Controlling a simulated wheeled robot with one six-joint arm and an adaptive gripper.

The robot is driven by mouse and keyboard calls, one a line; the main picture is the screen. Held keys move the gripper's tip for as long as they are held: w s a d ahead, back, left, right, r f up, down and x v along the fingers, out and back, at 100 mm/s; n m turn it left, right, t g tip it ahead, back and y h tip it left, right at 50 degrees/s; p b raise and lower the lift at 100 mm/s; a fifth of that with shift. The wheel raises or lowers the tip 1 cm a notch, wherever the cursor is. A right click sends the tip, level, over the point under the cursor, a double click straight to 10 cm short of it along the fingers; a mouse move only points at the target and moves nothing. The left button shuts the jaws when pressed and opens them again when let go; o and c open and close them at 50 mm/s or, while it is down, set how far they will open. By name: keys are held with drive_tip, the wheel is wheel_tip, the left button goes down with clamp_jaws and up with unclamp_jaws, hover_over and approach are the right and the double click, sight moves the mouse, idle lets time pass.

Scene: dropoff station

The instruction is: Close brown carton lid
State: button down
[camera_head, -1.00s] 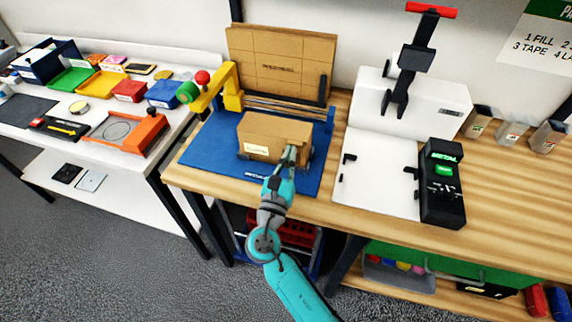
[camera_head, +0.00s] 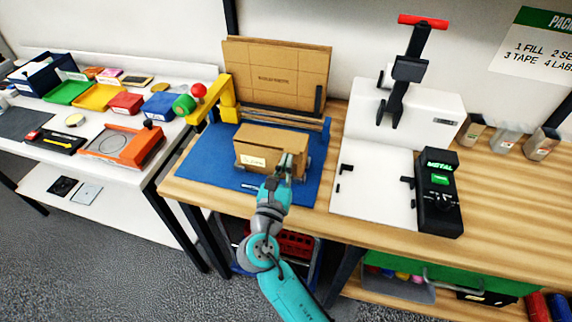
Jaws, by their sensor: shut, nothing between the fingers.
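The brown carton (camera_head: 258,159) stands on the blue mat (camera_head: 205,165) on the wooden bench, with a pale label on its front. Its top looks mostly covered by brown flaps; a darker line runs along the top, and I cannot tell whether every flap lies flat. My gripper (camera_head: 285,164) is shut and empty at the carton's front right corner. It hides part of the front and right end there. I cannot tell whether its fingertips touch the carton.
A yellow tape arm (camera_head: 228,98) with a green wheel rises at the mat's back left. Flat cardboard (camera_head: 275,75) stands behind the carton. A white press (camera_head: 410,110) and a black METAL terminal (camera_head: 439,193) stand to the right. Coloured trays (camera_head: 98,97) fill the left table.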

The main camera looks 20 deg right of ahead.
drive_tip(key=shift+r+g+y, duration=0.4)
drive_tip(key=shift+r+g, duration=0.1)
drive_tip(key=shift+r, duration=0.45)
drive_tip(key=shift+w+d+r, duration=0.1)
drive_tip(key=shift+w+r, duration=0.05)
drive_tip(key=shift+r, duration=0.55)
drive_tip(key=shift+w+d+r, duration=0.1)
drive_tip(key=shift+w+r, duration=0.05)
drive_tip(key=shift+r, duration=0.5)
drive_tip(key=shift+w+d+r, duration=0.15)
drive_tip(key=shift+w+r, duration=0.05)
drive_tip(key=shift+r, duration=0.25)
drive_tip(key=shift+w+d+r, duration=0.1)
drive_tip(key=shift+w+r, duration=0.05)
drive_tip(key=shift+r, duration=0.35)
